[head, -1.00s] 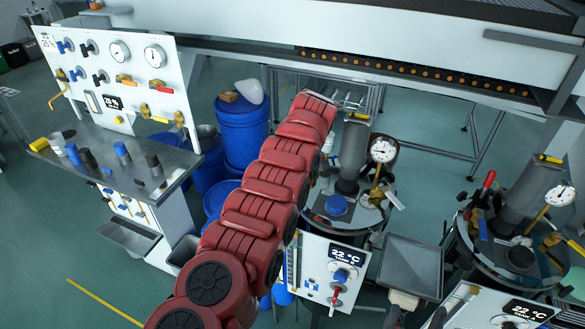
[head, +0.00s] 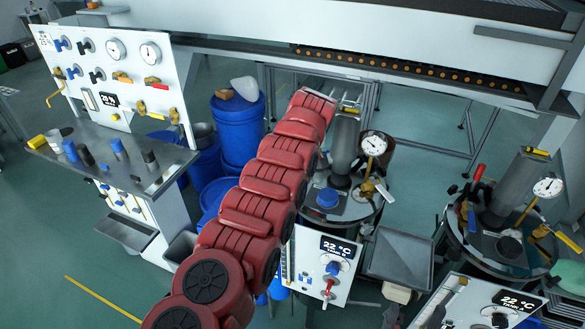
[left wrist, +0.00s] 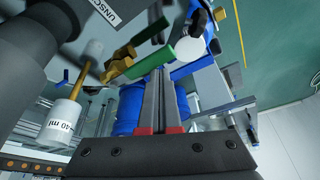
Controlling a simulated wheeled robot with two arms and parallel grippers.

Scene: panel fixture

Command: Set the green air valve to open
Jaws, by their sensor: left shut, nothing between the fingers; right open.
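A valve with a green lever (left wrist: 150,62) and a brass-coloured body (left wrist: 118,60) shows in the left wrist view. My left gripper (left wrist: 163,72) is shut and empty, its fingertips close to the green lever; I cannot tell whether they touch. In the head view my red left arm reaches up the middle and its gripper is hidden. My right gripper (head: 411,314) is only partly in view at the bottom edge of the head view, open and empty. I cannot make out the green lever clearly in the head view.
A white panel (head: 75,88) with gauges and valves stands at the left above a grey bench (head: 70,172). Blue drums (head: 241,130) stand behind my left arm. Two tanks with gauges (head: 374,143) and control panels (head: 310,262) are at the right, with a grey tray (head: 400,254) between them.

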